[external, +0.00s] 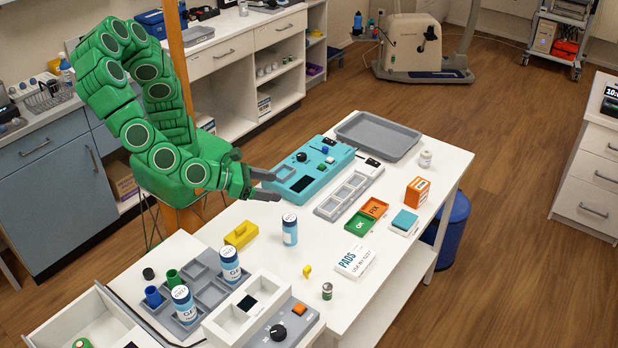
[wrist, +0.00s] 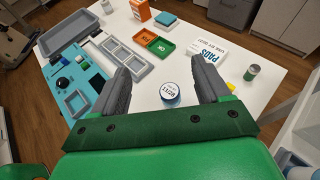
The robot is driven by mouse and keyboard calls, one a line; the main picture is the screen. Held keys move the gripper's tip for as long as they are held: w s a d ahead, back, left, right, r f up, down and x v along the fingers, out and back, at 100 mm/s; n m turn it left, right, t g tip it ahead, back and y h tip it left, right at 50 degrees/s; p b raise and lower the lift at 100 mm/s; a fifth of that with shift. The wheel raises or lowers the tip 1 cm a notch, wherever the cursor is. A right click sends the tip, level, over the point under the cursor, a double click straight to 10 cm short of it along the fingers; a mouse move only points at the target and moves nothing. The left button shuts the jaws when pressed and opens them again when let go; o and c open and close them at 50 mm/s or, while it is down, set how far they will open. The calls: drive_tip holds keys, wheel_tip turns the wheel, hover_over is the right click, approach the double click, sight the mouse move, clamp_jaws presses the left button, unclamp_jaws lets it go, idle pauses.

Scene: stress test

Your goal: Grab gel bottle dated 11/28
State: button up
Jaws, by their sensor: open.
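My gripper (external: 270,184) is open and empty above the far left part of the white table. It also shows in the wrist view (wrist: 160,72), its two grey fingers apart. A blue and white bottle (external: 290,230) stands alone on the table in front of the gripper. In the wrist view its round lid (wrist: 171,91) lies between the fingers, lower down, with dark print too small to read surely. A second gel bottle (external: 231,267) and a third gel bottle (external: 184,306) stand at the grey sorting tray. I cannot tell which bottle bears 11/28.
The grey compartment tray (external: 208,297) also holds small cups. A yellow block (external: 240,235), a PADS box (external: 355,262), a small jar (external: 327,291) and a teal device (external: 309,170) surround the lone bottle. Bare tabletop lies around it.

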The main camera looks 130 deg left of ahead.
approach(290, 229)
drive_tip(key=a+f, duration=0.2)
drive_tip(key=w+a+f, duration=0.1)
drive_tip(key=a, duration=0.1)
drive_tip(key=shift+a+f, duration=0.35)
drive_tip(key=shift+x, duration=3.95)
drive_tip(key=shift+w, duration=0.1)
drive_tip(key=c, duration=1.1)
drive_tip(key=shift+r, duration=0.2)
drive_tip(key=shift+r, duration=4.85)
